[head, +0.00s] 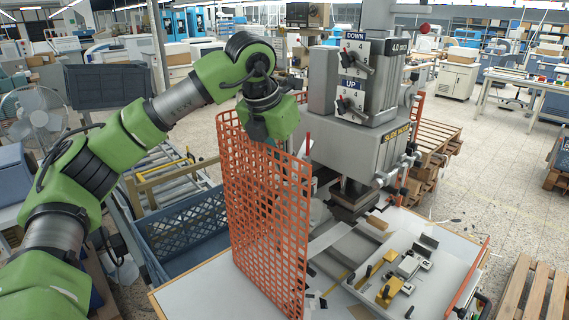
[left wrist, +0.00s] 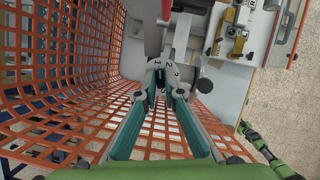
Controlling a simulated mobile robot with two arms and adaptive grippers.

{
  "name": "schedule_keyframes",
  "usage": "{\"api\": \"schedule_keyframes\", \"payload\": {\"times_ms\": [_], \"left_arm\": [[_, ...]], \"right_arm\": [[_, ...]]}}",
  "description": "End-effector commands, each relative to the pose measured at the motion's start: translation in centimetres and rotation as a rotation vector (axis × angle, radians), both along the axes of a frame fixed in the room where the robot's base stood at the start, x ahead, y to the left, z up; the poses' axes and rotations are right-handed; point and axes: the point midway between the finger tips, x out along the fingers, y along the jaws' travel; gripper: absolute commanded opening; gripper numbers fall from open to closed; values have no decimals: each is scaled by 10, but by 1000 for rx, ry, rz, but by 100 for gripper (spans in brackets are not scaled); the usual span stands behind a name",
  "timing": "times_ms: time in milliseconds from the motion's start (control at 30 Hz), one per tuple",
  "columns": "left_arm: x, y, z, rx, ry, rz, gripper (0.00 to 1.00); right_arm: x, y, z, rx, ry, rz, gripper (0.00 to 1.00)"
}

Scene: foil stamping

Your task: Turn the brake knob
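My left gripper (left wrist: 162,88) points away from the camera in the left wrist view. Its teal fingers converge to a narrow gap, with a small dark part between the tips. Behind them is a grey plate with dark numbers (left wrist: 166,66). I cannot tell whether the tips touch the dark part, or whether it is the brake knob. A round black knob (left wrist: 204,85) sits just right of the fingers, apart from them. In the head view my left gripper (head: 268,118) hangs beside the grey press (head: 345,150), its fingers hidden behind the orange mesh. A small green arm part shows at the wrist view's lower right.
The orange mesh guard (head: 262,210) stands close to my left gripper, on the white table (head: 205,290). Handles marked DOWN (head: 358,62) and UP (head: 352,107) are on the press front. A tray (head: 430,285) with yellow and metal parts lies at the right. A blue crate (head: 185,240) is at the left.

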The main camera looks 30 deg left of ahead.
Motion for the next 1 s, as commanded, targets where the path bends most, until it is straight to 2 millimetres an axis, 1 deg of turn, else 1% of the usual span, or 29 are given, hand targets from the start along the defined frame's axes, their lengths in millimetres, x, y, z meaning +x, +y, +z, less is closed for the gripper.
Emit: {"api": "schedule_keyframes", "payload": {"times_ms": [267, 467, 733, 1000], "left_arm": [[0, 0, 1, 0, 0, -3, 0], [0, 0, 0, -2, 0, -54, 0], [1, 2, 0, -3, 0, -228, 0], [1, 3, 2, -2, 0, -432, 0]], "right_arm": [[-1, 0, 0, 0, 1, 0, 40], [-1, -1, -2, -1, 1, 0, 40], [-1, -1, -5, -1, 1, -1, 40], [0, -1, 0, -1, 1, -1, 40]]}}
